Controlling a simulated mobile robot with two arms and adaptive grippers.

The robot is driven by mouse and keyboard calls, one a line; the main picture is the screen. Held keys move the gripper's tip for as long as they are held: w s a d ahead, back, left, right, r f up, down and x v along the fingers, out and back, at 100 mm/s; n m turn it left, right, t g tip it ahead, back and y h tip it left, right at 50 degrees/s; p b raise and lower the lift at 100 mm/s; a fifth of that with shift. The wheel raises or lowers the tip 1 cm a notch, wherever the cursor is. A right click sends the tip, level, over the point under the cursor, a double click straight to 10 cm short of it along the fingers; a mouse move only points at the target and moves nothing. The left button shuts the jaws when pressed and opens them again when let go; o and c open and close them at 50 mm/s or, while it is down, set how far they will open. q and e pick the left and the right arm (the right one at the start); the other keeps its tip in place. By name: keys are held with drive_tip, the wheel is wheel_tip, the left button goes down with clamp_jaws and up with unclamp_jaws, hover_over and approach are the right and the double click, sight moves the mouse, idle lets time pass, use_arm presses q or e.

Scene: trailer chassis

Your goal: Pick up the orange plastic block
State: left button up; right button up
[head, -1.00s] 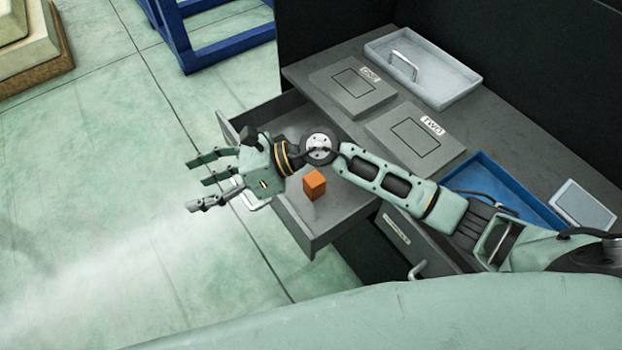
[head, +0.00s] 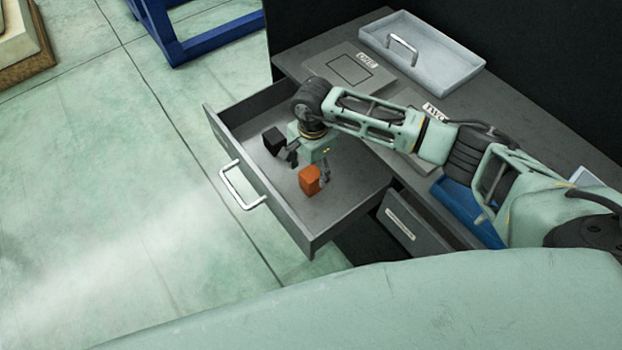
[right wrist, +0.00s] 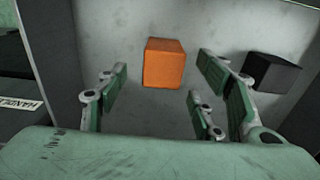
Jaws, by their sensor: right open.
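The orange plastic block (head: 310,180) lies on the floor of the open drawer (head: 345,196). In the right wrist view the orange block (right wrist: 164,63) sits ahead of my right gripper's spread fingers, between the lines of the left and right fingers. My right gripper (head: 310,170) points down into the drawer close to the block. In the right wrist view the right gripper (right wrist: 160,95) is open, with nothing between its fingers. Whether a finger touches the block I cannot tell. My left gripper is not in view.
A black block (head: 273,140) lies in the drawer, near the orange one; it also shows in the right wrist view (right wrist: 271,73). On the worktop are a grey tray (head: 455,75) and a blue tray (head: 470,215).

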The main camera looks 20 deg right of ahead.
sight(311, 173)
wheel_tip(311, 173, down, 4)
drive_tip(key=shift+w+a, duration=0.15)
drive_tip(key=shift+c, duration=0.5)
drive_tip(key=c, duration=1.3)
